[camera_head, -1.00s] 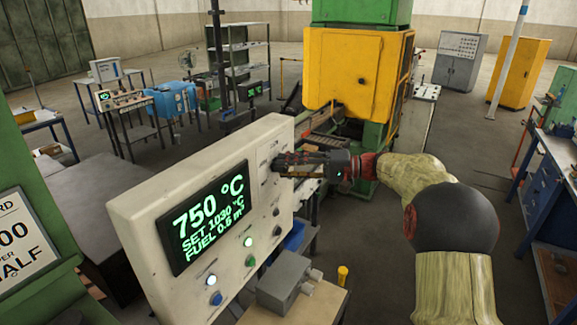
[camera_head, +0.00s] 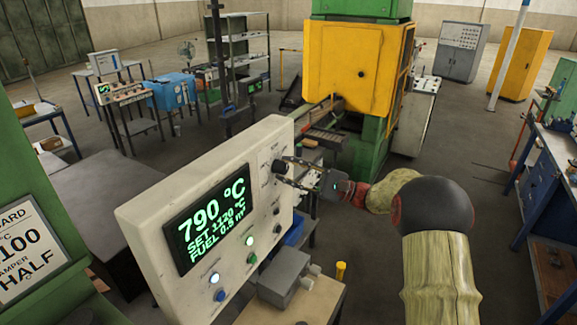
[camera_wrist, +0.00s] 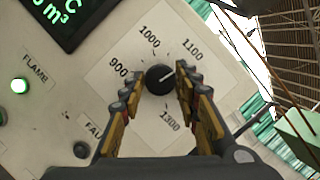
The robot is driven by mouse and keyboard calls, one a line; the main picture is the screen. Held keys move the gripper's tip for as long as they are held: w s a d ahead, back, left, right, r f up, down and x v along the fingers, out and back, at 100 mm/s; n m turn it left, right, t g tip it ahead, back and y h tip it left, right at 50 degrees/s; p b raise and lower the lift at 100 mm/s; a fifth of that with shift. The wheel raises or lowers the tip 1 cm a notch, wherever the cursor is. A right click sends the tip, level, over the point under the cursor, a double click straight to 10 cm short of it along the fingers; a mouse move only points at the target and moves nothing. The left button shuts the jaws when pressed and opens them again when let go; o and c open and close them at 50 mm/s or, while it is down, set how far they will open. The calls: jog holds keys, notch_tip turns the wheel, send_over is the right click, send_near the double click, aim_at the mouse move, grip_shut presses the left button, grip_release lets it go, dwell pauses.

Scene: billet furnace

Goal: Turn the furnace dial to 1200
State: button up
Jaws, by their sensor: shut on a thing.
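The black furnace dial (camera_wrist: 160,78) sits on a pale scale plate with 900, 1000, 1100 and 1300 visible. Its white mark points up and right, near 1100. My gripper (camera_wrist: 161,88) has one yellow-edged finger on each side of the dial and is shut on it. In the head view the dial (camera_head: 279,166) is at the panel's upper right, with my gripper (camera_head: 292,172) reaching it from the right. The display (camera_head: 208,220) reads 790 °C, SET 1120 °C, and a fuel line of about 0.5 m³. The 1200 label does not show clearly.
The white control panel (camera_head: 150,232) also carries lit lamps and small knobs below the display. A grey box (camera_head: 284,276) stands on a small table in front. A card (camera_head: 30,250) at the left shows 100 and HALF, partly cut off.

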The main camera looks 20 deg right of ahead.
jog(key=m+t+p, duration=0.1)
jog(key=m, duration=0.2)
jog(key=m+t+p, duration=0.2)
jog(key=m, duration=0.2)
jog(key=shift+a+m+t+h, duration=0.1)
jog(key=shift+m+t+h, duration=0.2)
jog(key=shift+h, duration=0.1)
jog(key=shift+s+a+f+m+t+h+p, duration=0.1)
jog(key=shift+m+t+h+p, duration=0.6)
jog(key=shift+m, duration=0.8)
jog(key=shift+s+f+m+t+h+p, duration=0.1)
jog(key=shift+m+t+h+p, duration=0.3)
jog(key=shift+m+p, duration=0.8)
jog(key=shift+m+b, duration=0.3)
jog(key=shift+m, duration=0.1)
jog(key=o, duration=1)
jog(key=shift+w, duration=0.1)
jog(key=shift+o, duration=0.6)
jog(key=v, duration=1.2)
jog(key=shift+f, duration=0.2)
jog(key=shift+w, duration=0.1)
